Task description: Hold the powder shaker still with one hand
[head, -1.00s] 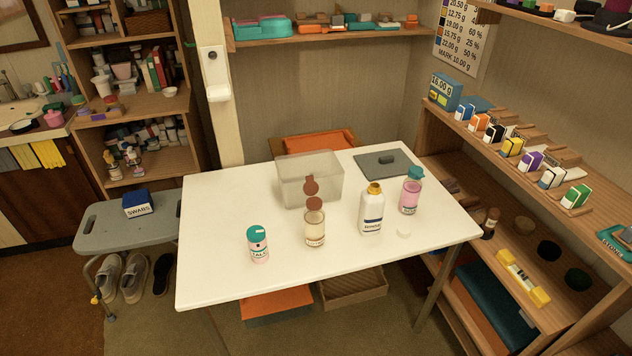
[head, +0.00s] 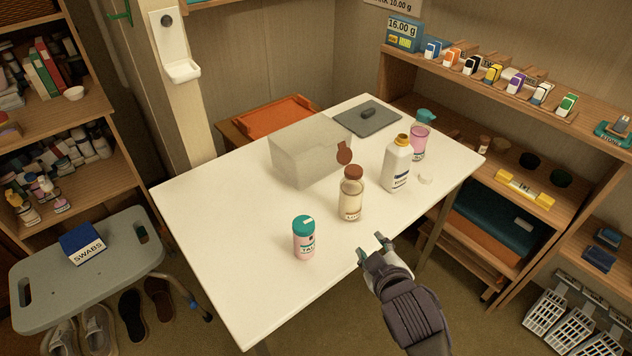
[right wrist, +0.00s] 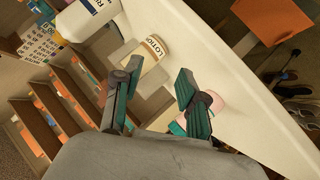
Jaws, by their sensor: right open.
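The powder shaker (head: 304,243), a pink bottle with a teal cap and a label reading TALC, stands upright near the front left of the white table (head: 215,215). My right gripper (head: 372,247) is open and empty over the table's front edge, to the right of the shaker and apart from it. In the right wrist view my open fingers (right wrist: 158,72) point toward the table. The pink shaker (right wrist: 213,102) there is partly hidden behind the right finger. My left gripper is not in view.
A lotion bottle (head: 351,199) with a brown cap stands right of the shaker. Behind are a white bottle (head: 397,165), a pink bottle with teal top (head: 419,143), a translucent tub (head: 300,155) and a grey board (head: 367,120). The table's left part is clear.

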